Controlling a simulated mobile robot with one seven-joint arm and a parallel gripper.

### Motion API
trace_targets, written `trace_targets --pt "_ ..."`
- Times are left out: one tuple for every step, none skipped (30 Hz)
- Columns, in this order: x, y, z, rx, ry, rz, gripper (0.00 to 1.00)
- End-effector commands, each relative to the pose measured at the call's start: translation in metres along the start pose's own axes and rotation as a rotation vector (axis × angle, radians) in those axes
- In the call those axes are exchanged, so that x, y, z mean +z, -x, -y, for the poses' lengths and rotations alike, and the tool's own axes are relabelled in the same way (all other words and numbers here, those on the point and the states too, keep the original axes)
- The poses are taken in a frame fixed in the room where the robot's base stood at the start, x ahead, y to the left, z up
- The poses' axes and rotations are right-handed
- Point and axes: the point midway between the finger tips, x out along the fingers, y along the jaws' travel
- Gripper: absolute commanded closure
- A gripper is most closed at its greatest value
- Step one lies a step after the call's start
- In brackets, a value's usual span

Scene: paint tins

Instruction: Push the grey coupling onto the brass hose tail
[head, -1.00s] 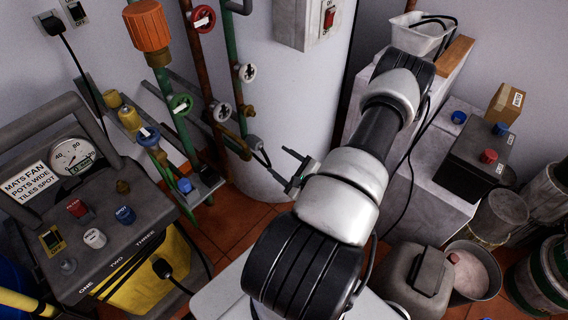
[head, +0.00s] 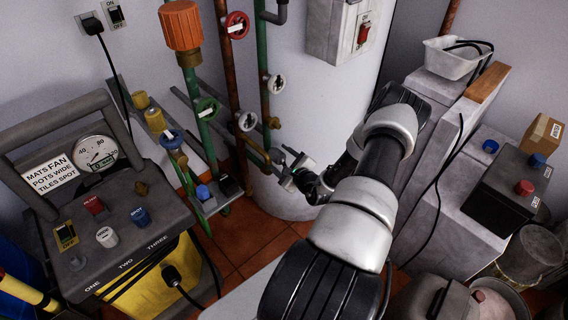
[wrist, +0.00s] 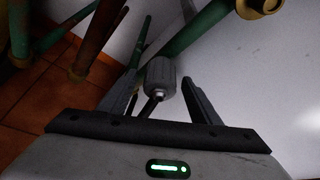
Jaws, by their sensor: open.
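The grey coupling (wrist: 160,73) is a ribbed grey cylinder with a pale metal end and a dark stem or hose below it. In the wrist view it shows between the two fingers, with gaps on both sides. In the head view the coupling (head: 277,156) is small, beside the fingertips, at the lower end of the pipes. My gripper (head: 286,167) is open and empty; it also shows in the wrist view (wrist: 164,84). I cannot pick out the brass hose tail with certainty; brass pipework (head: 257,156) lies just left of the coupling.
A large white cylinder (head: 310,90) stands close behind my gripper. Green and rust-coloured pipes with valve wheels (head: 247,121) rise to its left. A grey and yellow machine (head: 120,215) stands at left, and a grey block (head: 450,190) at right.

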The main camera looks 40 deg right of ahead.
Motion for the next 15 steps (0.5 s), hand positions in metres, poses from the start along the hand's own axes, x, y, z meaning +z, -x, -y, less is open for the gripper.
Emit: trace_targets --pt "0.0001 -0.001 -0.0002 0.0 0.0 0.0 0.43" --pt "0.0002 -0.0012 -0.0002 0.0 0.0 0.0 0.43" --pt "0.0003 -0.0013 -0.0001 0.001 0.0 0.0 0.43" --pt "0.0003 -0.0012 -0.0001 0.001 0.0 0.0 0.43" --pt "0.0003 -0.0012 -0.0001 0.001 0.0 0.0 0.43" --pt "0.0003 -0.0011 -0.0001 0.001 0.0 0.0 0.43" --pt "0.0003 -0.0011 -0.0001 0.001 0.0 0.0 0.43" --pt "0.0003 -0.001 0.0 0.001 0.0 0.0 0.44" --pt "0.0003 -0.001 0.0 0.001 0.0 0.0 0.51" --pt "0.0003 -0.0009 0.0 0.001 0.0 0.0 0.56" --pt "0.0003 -0.0009 0.0 0.001 0.0 0.0 0.61" --pt "0.0003 -0.0009 0.0 0.0 0.0 0.0 0.68" --pt "0.0003 -0.0009 0.0 0.001 0.0 0.0 0.73" --pt "0.0002 -0.0008 0.0 0.0 0.0 0.0 0.78" --pt "0.0002 -0.0008 0.0 0.0 0.0 0.0 0.85"
